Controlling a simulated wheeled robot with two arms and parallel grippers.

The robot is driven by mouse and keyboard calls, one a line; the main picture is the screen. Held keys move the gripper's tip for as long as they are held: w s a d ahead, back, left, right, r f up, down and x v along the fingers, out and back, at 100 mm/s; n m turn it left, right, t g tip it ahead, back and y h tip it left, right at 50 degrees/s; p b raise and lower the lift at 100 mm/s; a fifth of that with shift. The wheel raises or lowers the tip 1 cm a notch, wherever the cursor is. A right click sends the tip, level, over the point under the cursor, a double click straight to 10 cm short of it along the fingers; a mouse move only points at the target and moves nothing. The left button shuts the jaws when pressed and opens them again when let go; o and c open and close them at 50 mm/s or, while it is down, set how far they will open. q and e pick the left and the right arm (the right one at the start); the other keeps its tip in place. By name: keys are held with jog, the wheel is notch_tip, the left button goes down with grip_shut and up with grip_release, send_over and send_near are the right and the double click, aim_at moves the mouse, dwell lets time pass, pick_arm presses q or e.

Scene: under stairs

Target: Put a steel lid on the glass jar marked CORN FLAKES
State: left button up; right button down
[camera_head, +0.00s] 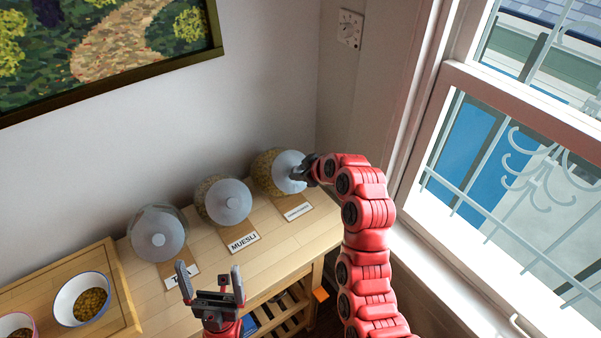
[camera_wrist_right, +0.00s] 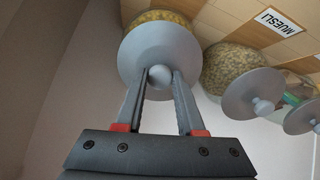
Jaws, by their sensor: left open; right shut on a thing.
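The glass jar of golden flakes (camera_head: 265,172) stands at the right end of the wooden table, behind a small label (camera_head: 298,211) too small to read surely. A round grey steel lid (camera_head: 287,181) covers its mouth; the lid also shows in the right wrist view (camera_wrist_right: 135,55), with the jar (camera_wrist_right: 160,17) behind it. I cannot tell whether the lid is fully seated. My right gripper (camera_head: 306,168) is shut on the lid's round knob (camera_wrist_right: 160,77). My left gripper (camera_head: 211,283) is open and empty, in front of the leftmost jar.
The MUESLI jar (camera_head: 216,207) and a leftmost jar (camera_head: 158,234) both wear grey lids. A wooden tray (camera_head: 112,272) with bowls of food (camera_head: 82,299) is at the left. The wall is close behind the jars; a window (camera_head: 515,190) is at the right.

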jog(key=shift+b+x, duration=0.75)
jog(key=shift+x, duration=0.15)
dwell(0.4)
jog(key=shift+c, duration=2.2)
grip_release()
jog(key=shift+o, duration=0.3)
jog(key=o, duration=0.4)
jog(key=shift+r, duration=0.1)
jog(key=b+v, duration=0.1)
jog(key=v, duration=0.5)
